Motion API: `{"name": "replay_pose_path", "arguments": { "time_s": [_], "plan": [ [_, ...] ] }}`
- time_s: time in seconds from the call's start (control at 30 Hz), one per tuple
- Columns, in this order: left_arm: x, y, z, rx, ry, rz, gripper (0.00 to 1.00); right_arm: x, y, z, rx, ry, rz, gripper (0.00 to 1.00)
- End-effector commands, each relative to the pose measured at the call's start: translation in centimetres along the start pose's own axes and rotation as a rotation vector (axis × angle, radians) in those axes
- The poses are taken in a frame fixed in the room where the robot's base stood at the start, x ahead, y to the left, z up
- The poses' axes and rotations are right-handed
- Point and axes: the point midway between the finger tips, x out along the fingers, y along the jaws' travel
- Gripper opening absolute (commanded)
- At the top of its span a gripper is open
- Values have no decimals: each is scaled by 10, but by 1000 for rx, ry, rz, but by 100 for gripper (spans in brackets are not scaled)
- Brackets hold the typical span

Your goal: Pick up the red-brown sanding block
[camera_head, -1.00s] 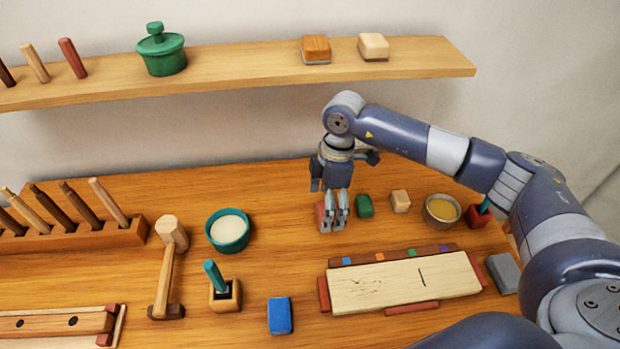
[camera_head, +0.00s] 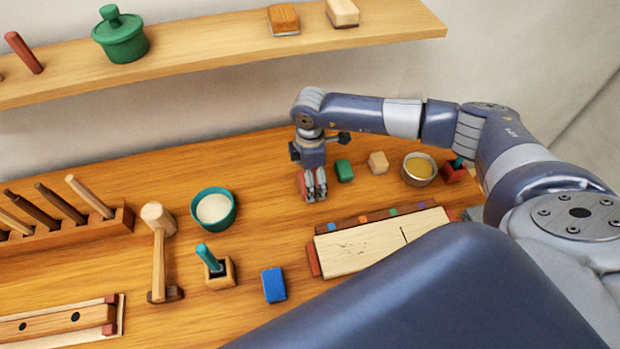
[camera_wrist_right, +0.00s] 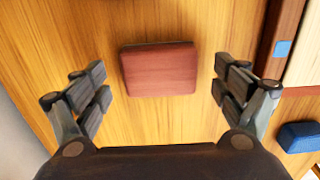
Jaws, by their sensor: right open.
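The red-brown sanding block (camera_wrist_right: 160,70) lies flat on the wooden bench in the right wrist view. It sits between and a little beyond the two spread fingers of my right gripper (camera_wrist_right: 163,100), apart from both. In the head view my right gripper (camera_head: 313,192) points down over the block (camera_head: 301,186), hiding most of it; only a reddish edge shows at the fingers' left. My right gripper is open and empty. My left gripper is not in view.
A green block (camera_head: 344,171) and a pale block (camera_head: 378,163) lie just right of the gripper. A teal bowl (camera_head: 214,218) stands to the left. A board with a dark strip (camera_head: 370,219) lies in front, and a blue block (camera_head: 274,285) nearer. A shelf (camera_head: 200,55) runs above.

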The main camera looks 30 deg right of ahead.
Motion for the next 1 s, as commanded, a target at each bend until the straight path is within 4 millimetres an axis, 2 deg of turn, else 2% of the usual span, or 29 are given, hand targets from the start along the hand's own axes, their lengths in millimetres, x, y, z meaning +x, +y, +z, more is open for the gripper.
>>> {"name": "replay_pose_path", "arguments": {
  "time_s": [0.17, 0.4, 0.6, 1.0],
  "plan": [
    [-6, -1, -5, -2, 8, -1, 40, 16, 0, 0, 1, 0, -1, 90],
    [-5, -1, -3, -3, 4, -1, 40, 17, 0, 0, 0, 0, 0, 88],
    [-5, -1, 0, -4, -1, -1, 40, 17, 0, 0, 0, 0, 0, 42],
    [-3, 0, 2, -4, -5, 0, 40, 16, 1, 0, 1, 1, 1, 41]
  ]
}}
